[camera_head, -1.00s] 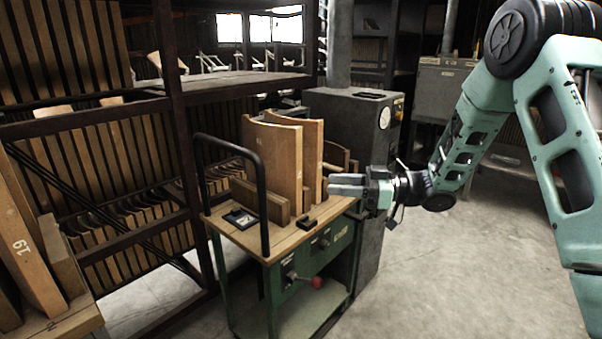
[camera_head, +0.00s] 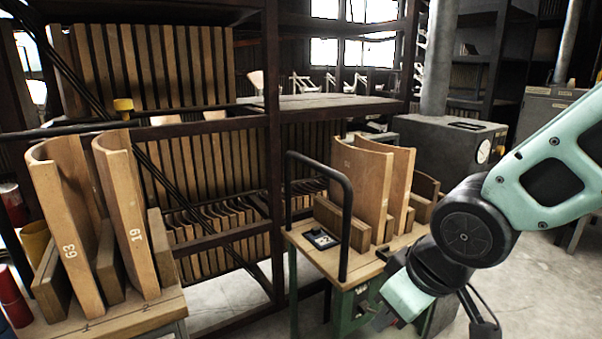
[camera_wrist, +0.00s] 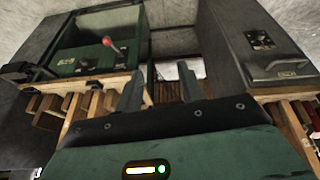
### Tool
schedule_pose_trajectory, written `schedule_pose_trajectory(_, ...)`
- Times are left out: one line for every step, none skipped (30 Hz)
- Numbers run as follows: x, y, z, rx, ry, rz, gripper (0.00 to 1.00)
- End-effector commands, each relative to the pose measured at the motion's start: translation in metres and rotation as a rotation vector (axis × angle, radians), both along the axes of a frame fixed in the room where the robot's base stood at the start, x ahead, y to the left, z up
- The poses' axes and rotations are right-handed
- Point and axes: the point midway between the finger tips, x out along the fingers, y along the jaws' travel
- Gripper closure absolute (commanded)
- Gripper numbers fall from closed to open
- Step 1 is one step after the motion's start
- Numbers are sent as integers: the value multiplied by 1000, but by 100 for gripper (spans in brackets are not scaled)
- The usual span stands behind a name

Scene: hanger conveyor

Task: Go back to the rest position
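My gripper (camera_wrist: 160,85) shows in the wrist view with its two fingers apart and nothing between them. In the head view my arm reaches in from the right and folds down in front of the green cart (camera_head: 352,305); the fingertips are not visible there. The cart has a wooden top with curved wooden boards (camera_head: 362,185) standing on it. In the wrist view the cart's green front with a red knob (camera_wrist: 108,41) is at the upper left, apart from the fingers.
A wooden stand (camera_head: 130,318) with curved boards marked 63 and 19 is at the left. A dark rack (camera_head: 272,150) of wooden slats stands behind. A grey machine (camera_head: 450,140) is behind the cart. Some bare floor shows between stand and cart.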

Motion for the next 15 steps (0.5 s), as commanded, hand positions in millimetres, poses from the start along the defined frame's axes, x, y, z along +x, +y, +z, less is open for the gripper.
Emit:
schedule_pose_trajectory(-26, 1, 0, -27, 58, 6, 61)
schedule_pose_trajectory(-41, 1, -1, -43, 95, 7, 61)
schedule_pose_trajectory(-59, 0, -2, -61, 140, 8, 61)
schedule_pose_trajectory(-72, 0, -2, -74, 174, 10, 61)
schedule_pose_trajectory(-85, -1, -2, -87, 206, 12, 61)
schedule_pose_trajectory(-102, -3, -2, -103, 249, 17, 61)
schedule_pose_trajectory(-114, -4, -2, -114, 278, 20, 61)
schedule_pose_trajectory(-126, -5, -1, -125, 310, 24, 61)
schedule_pose_trajectory(-143, -6, 0, -139, 350, 31, 61)
schedule_pose_trajectory(-140, -6, 14, -137, 349, 25, 61)
schedule_pose_trajectory(-138, -6, 22, -136, 347, 24, 61)
schedule_pose_trajectory(-138, -6, 30, -135, 345, 23, 61)
schedule_pose_trajectory(-137, -6, 36, -135, 345, 23, 61)
schedule_pose_trajectory(-137, -6, 41, -135, 345, 23, 61)
schedule_pose_trajectory(-137, -6, 50, -134, 344, 23, 61)
